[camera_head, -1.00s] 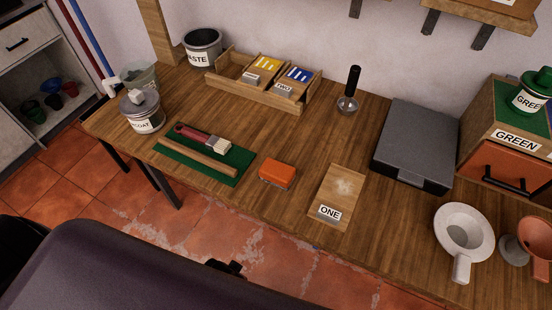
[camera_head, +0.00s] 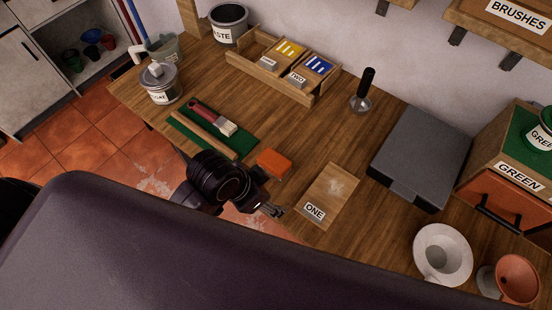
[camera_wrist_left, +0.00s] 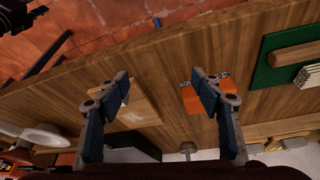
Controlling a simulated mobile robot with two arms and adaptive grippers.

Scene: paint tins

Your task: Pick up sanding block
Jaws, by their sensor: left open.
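The orange sanding block (camera_head: 274,163) lies on the wooden table between the green mat and the board marked ONE. My left gripper (camera_head: 274,210) is at the table's front edge, in front of the block and apart from it. In the left wrist view the two fingers (camera_wrist_left: 163,84) are spread wide with nothing between them. The block (camera_wrist_left: 191,99) shows there beside and partly behind the right-hand finger.
The board marked ONE (camera_head: 327,196) lies right of the block. The green mat (camera_head: 243,142) with a brush (camera_head: 214,118) and wooden stick lies left. A grey case (camera_head: 421,157) stands at the right. Table behind the block is clear.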

